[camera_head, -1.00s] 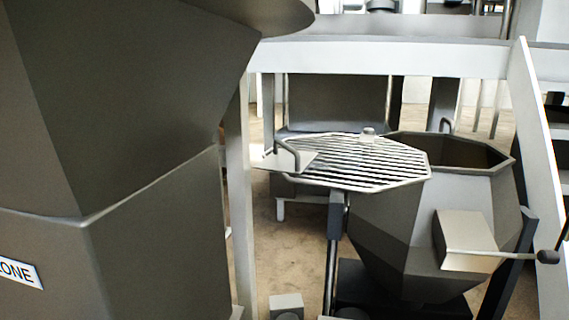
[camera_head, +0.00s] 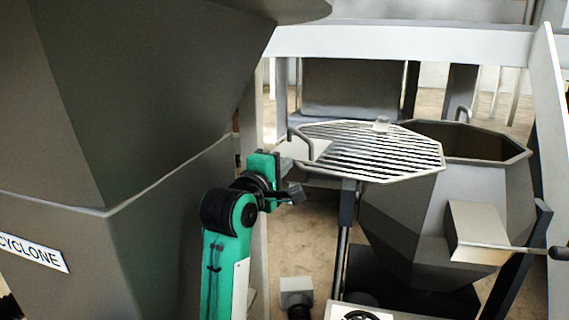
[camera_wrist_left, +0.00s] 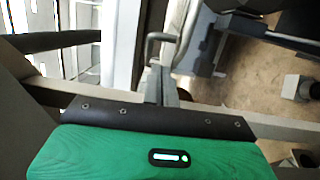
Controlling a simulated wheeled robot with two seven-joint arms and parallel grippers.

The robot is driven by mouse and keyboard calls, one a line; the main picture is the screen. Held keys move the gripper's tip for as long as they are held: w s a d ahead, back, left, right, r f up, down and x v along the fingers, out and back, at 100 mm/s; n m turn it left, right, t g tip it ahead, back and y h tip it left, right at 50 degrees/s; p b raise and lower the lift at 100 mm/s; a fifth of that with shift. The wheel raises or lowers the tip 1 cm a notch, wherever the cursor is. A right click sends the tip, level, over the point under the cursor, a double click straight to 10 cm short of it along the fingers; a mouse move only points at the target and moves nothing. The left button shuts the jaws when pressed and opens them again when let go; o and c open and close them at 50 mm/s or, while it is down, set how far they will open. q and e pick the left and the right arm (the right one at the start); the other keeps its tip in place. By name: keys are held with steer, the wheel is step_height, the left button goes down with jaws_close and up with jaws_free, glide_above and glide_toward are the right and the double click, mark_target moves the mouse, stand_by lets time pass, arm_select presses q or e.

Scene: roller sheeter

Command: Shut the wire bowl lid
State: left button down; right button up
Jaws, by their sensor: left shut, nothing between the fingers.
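The wire bowl lid (camera_head: 375,150) is a flat octagonal grille of parallel bars. It lies roughly level out to the left of the dark grey bowl (camera_head: 415,215), with the bowl's mouth open at the right. A bent bar handle (camera_head: 301,146) stands at the lid's left end; a similar bent bar shows in the left wrist view (camera_wrist_left: 162,40). My left gripper (camera_head: 293,192), on a green arm, is shut and empty, just left of and below the handle end, apparently apart from it. Its fingers also show in the left wrist view (camera_wrist_left: 164,84). My right gripper is out of view.
The large grey cyclone body (camera_head: 100,130) fills the left side, close to my left arm. A pale post and beam (camera_head: 400,40) frame the back. A box with a lever (camera_head: 485,232) sticks out from the bowl's front. Open floor shows below the lid.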

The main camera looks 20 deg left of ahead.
arm_select(q)
steer(key=p, duration=0.2)
glide_toward(298, 154)
steer(key=w+d+r, duration=0.1)
steer(key=w+d, duration=0.1)
steer(key=w+d+r, duration=0.1)
steer(key=w, duration=0.1)
steer(key=shift+r, duration=0.3)
steer(key=shift+d, duration=0.1)
